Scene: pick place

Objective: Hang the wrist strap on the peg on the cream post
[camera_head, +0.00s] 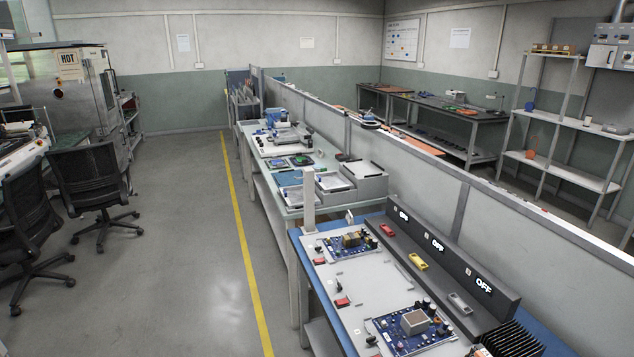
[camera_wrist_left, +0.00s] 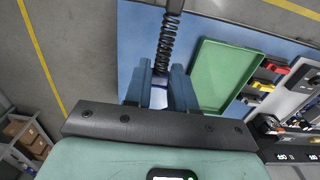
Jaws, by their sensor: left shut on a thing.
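In the left wrist view, my left gripper (camera_wrist_left: 161,88) has its two blue fingers closed around a partly hidden thing. A black coiled cord (camera_wrist_left: 166,45) runs from between the fingers up to the top edge of the picture; it looks like the cord of the wrist strap. The strap's band is mostly hidden between the fingers. In the head view, the cream post (camera_head: 308,187) stands upright at the far left corner of the near bench. Its peg is too small to make out. Neither gripper shows in the head view.
A green tray (camera_wrist_left: 222,75) lies on the blue bench mat beside the fingers. Circuit boards (camera_head: 352,241) lie on the white panel (camera_head: 345,284) near the post. A dark console (camera_head: 450,265) with OFF displays runs along the bench's right side. Open floor lies left.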

